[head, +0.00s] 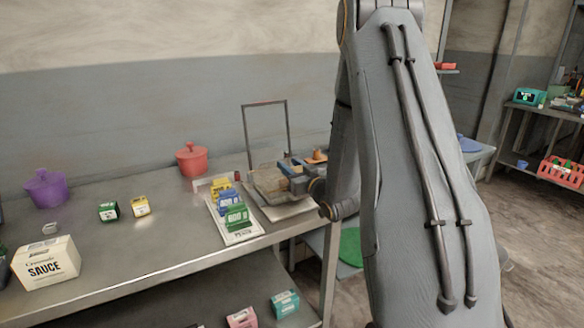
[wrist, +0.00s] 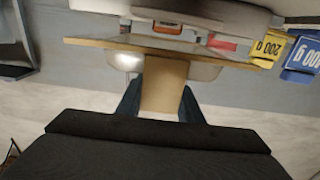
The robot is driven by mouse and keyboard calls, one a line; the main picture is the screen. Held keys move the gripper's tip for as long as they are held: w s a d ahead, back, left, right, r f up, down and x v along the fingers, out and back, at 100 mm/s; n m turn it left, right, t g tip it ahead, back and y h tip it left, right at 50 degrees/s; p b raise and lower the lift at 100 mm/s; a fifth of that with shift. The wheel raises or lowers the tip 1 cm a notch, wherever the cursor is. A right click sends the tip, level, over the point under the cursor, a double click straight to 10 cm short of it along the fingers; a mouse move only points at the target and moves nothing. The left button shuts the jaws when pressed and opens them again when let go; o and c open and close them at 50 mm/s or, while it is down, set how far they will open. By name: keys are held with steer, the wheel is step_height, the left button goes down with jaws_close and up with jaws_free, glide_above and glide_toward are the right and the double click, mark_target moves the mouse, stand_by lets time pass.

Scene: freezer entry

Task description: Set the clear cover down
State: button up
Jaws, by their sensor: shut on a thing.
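The clear cover (head: 266,181) is a see-through box on the bench in the head view, over a pale flat base (head: 290,210). My gripper (head: 290,168) is at its right side. In the wrist view my gripper (wrist: 160,108) has its two blue fingers shut on a tan tab of the cover (wrist: 163,75). The tan edge of the cover runs across above the fingers. Whether the cover's lower edge touches the base is hard to tell.
Yellow, blue and green weight boxes stand on a white tray (head: 245,236) just left of the cover. A thin upright frame (head: 245,128) rises behind it. A red pot (head: 192,160) stands farther back. The bench between the sauce box (head: 46,262) and the tray is mostly clear.

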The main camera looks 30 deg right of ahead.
steer(key=shift+f, duration=0.45)
steer(key=shift+d+f, duration=0.1)
steer(key=shift+f, duration=0.3)
steer(key=shift+f+b, duration=0.2)
steer(key=shift+b, duration=0.2)
steer(key=o, duration=1.2)
steer(key=shift+r, duration=0.15)
